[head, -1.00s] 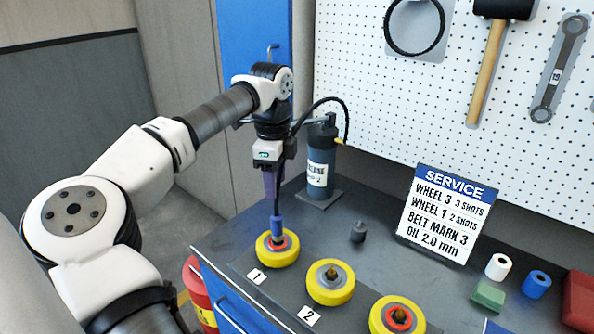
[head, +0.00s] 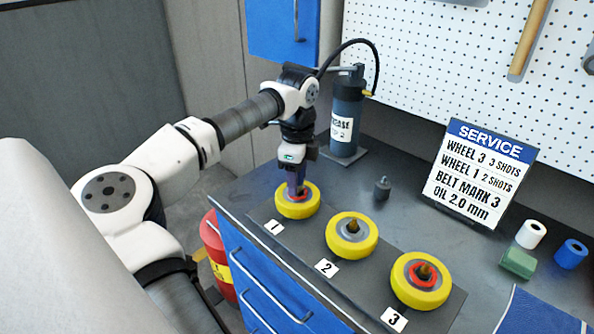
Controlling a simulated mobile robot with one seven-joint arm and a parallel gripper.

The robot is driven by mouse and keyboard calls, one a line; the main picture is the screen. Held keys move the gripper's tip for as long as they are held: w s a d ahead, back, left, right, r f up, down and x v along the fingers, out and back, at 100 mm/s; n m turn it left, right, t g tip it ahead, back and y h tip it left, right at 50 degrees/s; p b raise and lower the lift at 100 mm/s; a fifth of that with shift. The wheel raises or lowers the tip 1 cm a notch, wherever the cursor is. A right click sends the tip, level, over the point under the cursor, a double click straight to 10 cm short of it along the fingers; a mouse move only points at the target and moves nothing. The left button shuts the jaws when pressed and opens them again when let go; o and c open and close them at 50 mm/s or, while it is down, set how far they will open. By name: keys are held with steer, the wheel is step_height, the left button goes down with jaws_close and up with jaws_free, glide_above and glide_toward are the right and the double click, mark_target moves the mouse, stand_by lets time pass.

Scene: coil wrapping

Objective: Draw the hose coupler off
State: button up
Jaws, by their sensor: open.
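My gripper (head: 297,187) is open and points straight down at the yellow wheel 1 (head: 285,211), with its dark purple fingers low over the hub. The hose coupler is mostly hidden by the fingers at that hub, so I cannot tell whether they touch it. The black hose (head: 350,41) arches from behind my wrist to the grease pump (head: 347,110) at the back. Wheel 1 shows a red ring around its hub.
Yellow wheels 2 (head: 336,246) and 3 (head: 406,292) stand on the same dark strip. A small dark weight-like piece (head: 382,190), a service sign (head: 474,205), white and blue rolls, and a green block (head: 518,262) stand on the bench.

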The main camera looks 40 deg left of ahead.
jaws_close()
stand_by(0.6)
steer(key=shift+r, duration=0.15)
steer(key=shift+r+p, duration=1)
steer(key=shift+r, duration=0.9)
